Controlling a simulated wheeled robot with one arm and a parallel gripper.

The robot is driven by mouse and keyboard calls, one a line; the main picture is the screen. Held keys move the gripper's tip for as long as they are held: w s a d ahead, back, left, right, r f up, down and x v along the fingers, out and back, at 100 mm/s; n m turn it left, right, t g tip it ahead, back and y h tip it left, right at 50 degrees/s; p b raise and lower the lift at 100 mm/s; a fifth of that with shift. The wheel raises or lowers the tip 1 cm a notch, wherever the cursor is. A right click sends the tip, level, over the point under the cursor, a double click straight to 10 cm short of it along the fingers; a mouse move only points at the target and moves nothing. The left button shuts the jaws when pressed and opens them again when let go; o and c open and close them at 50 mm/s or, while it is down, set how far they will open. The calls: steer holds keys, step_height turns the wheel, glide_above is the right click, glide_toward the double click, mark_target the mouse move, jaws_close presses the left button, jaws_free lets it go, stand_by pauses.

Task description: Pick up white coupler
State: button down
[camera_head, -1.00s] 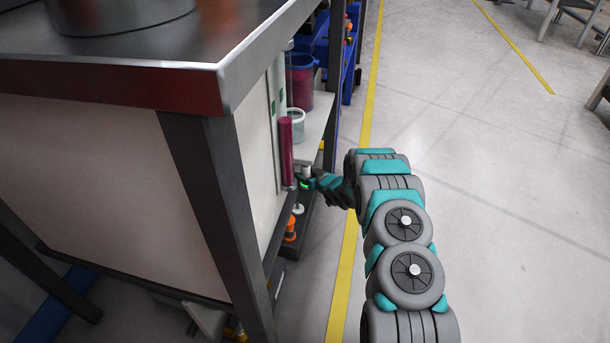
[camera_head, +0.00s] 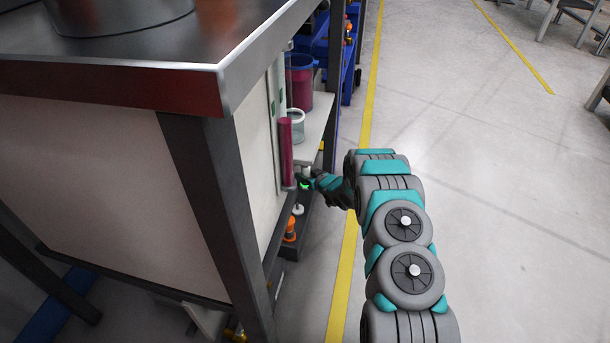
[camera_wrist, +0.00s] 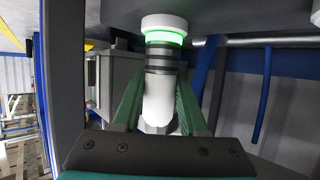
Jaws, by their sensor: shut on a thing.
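The white coupler (camera_wrist: 158,98) stands upright in the middle of the wrist view. It has dark bands around it, a glowing green ring above them and a wide white cap at the top, close against a grey surface. The green fingers of my gripper (camera_wrist: 158,86) are shut on its lower white body, one on each side. In the head view my gripper (camera_head: 310,182) reaches in at the bench's right side, below a red cylinder. There only a small green glow shows by the fingers, and the coupler is mostly hidden.
The workbench (camera_head: 110,82) fills the left. A red cylinder (camera_head: 285,150), a clear cup (camera_head: 297,124) and a blue-rimmed container (camera_head: 301,85) are close above my gripper. An orange item (camera_head: 290,230) is below it.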

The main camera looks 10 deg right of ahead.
steer(key=shift+r, duration=0.15)
step_height(320, 180, up, 3)
steer(key=shift+w+r+p, duration=0.1)
steer(key=shift+r+p, duration=0.1)
steer(key=shift+p, duration=0.15)
steer(key=s+d+r, duration=0.1)
steer(key=s+d, duration=0.1)
steer(key=s, duration=1.4)
steer(key=shift+r+p, duration=0.2)
steer(key=shift+p, duration=0.2)
steer(key=shift+d, duration=0.1)
steer(key=shift+r+p, duration=0.3)
steer(key=shift+r, duration=0.35)
step_height(320, 180, up, 5)
steer(key=shift+f+p, duration=0.15)
steer(key=shift+p, duration=0.85)
